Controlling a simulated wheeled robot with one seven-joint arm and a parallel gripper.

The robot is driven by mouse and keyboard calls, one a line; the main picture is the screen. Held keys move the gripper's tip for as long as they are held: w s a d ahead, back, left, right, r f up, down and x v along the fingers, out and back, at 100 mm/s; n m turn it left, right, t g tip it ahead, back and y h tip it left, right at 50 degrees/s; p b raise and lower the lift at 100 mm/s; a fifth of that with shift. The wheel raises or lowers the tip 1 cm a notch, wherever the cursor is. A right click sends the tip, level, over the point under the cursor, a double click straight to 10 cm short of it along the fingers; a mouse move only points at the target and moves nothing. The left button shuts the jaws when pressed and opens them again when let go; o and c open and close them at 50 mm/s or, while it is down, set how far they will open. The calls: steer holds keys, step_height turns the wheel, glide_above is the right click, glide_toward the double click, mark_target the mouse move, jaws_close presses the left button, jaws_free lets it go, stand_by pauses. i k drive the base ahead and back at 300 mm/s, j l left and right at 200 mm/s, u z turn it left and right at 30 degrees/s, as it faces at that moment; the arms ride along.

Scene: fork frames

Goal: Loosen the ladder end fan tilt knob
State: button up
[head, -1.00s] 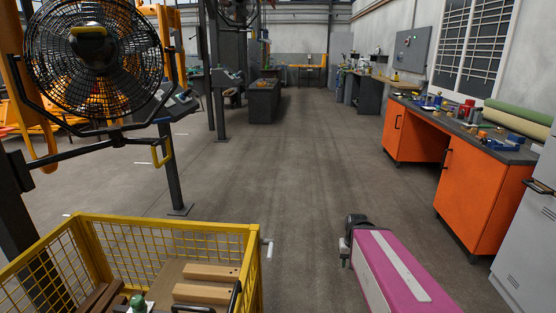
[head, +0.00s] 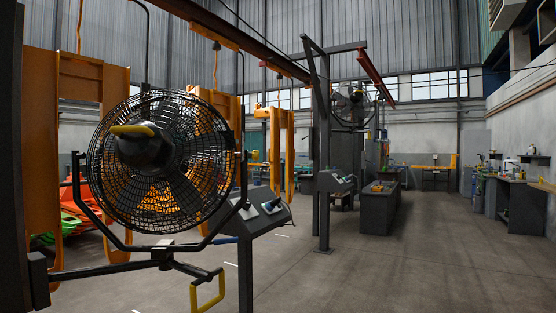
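A large black caged fan (head: 160,165) stands at the near left, held in a dark U-shaped bracket (head: 215,228) on a jointed arm. It has a yellow grip (head: 138,129) on its hub. A yellow loop handle (head: 207,294) hangs from the arm below it. A second, smaller fan (head: 352,107) is mounted high on a dark post (head: 324,150) farther back. No ladder shows, so I cannot tell which fan is the ladder end one. The tilt knob cannot be clearly made out on either fan. My gripper is not in view.
A control console (head: 262,218) on a post stands just right of the near fan, with another console (head: 335,181) farther back. Orange frames (head: 92,90) stand behind the fan. A dark workbench (head: 378,208) stands mid-right. The floor (head: 400,270) at the front right is clear.

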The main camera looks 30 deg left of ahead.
mark_target(255, 155)
steer(key=i+l+u, duration=0.1)
steer(key=i+u, duration=0.35)
steer(key=i+l+u, duration=0.25)
steer(key=i+u, duration=0.15)
steer(key=i, duration=0.1)
